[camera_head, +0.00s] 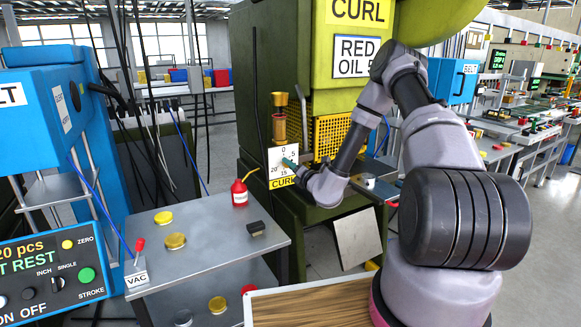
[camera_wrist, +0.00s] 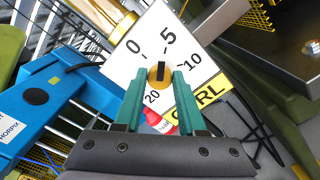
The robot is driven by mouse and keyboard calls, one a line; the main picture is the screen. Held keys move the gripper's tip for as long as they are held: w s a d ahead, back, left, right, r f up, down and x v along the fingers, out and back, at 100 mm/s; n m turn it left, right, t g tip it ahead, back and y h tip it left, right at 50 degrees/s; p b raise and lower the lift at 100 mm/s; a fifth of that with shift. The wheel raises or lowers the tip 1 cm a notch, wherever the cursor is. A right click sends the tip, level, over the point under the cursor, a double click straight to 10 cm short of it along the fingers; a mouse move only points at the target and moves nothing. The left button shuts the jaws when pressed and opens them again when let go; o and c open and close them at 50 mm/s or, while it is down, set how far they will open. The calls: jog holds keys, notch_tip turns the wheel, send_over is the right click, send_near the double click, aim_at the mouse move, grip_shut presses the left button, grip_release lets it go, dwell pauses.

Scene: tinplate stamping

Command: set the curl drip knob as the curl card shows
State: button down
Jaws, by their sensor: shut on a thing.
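The curl drip knob (camera_wrist: 160,74) is a yellow disc with a black bar on a white dial plate (camera_wrist: 118,72), above a yellow CURL label. Its bar points up in the wrist view, close to the 5 mark and slightly toward 0. My gripper (camera_wrist: 157,80) has its green fingers on either side of the knob, shut on it. In the head view my gripper (camera_head: 290,163) reaches the dial plate (camera_head: 274,156) and hides the knob. The curl card (camera_head: 356,57) on the green machine reads RED OIL 5.
A brass oil cup (camera_head: 279,126) stands above the dial. A grey table (camera_head: 205,248) at left front holds a red oil can (camera_head: 239,193), yellow lids and a black block (camera_head: 256,228). A blue machine (camera_head: 60,130) stands at far left.

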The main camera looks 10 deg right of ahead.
jog(key=shift+f+m, duration=0.1)
jog(key=shift+m, duration=0.6)
jog(key=c, duration=0.5)
grip_release()
jog(key=v, duration=1.1)
